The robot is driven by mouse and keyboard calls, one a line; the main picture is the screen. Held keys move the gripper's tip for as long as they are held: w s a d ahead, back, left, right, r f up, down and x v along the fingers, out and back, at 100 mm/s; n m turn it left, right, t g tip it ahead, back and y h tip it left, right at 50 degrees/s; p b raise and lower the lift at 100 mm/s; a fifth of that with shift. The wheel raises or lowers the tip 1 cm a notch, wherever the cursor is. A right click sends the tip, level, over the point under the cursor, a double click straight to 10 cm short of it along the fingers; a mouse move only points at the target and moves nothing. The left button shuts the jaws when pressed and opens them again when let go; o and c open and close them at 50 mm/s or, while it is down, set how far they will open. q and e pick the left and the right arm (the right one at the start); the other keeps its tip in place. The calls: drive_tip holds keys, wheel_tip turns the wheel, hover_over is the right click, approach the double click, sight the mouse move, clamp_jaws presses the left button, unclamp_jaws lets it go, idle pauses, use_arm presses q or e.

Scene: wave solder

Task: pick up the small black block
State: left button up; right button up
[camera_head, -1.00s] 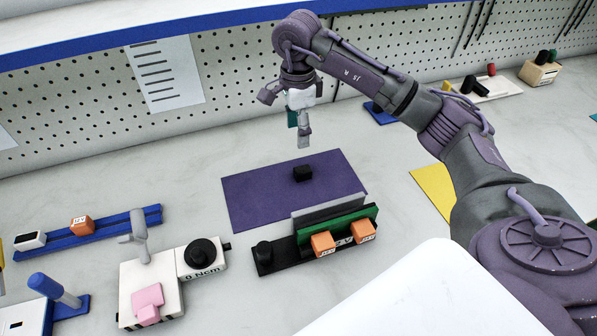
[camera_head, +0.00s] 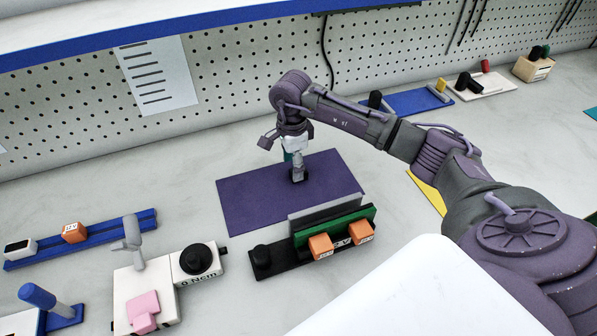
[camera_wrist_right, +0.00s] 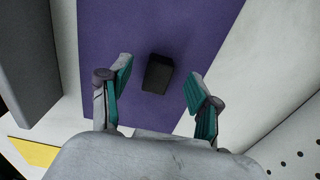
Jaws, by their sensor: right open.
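The small black block (camera_head: 300,179) lies on the purple mat (camera_head: 245,205) in the head view, partly hidden by my right gripper (camera_head: 298,174). In the right wrist view the block (camera_wrist_right: 157,74) sits on the mat (camera_wrist_right: 108,40), ahead of and between the two teal-padded fingers. My right gripper (camera_wrist_right: 160,82) is open and empty, with a gap on both sides of the block. My left gripper is not in view.
In front of the mat stands a black holder (camera_head: 275,263) with a green board (camera_head: 335,233) and orange blocks (camera_head: 320,246). A white device with a black knob (camera_head: 196,259) stands at front left. A pegboard wall (camera_head: 230,80) runs behind. Bare table lies left of the mat.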

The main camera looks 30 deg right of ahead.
wheel_tip(320, 180, down, 3)
drive_tip(key=shift+d+f, duration=0.15)
drive_tip(key=shift+f, duration=0.05)
clamp_jaws()
drive_tip(key=shift+r, duration=0.1)
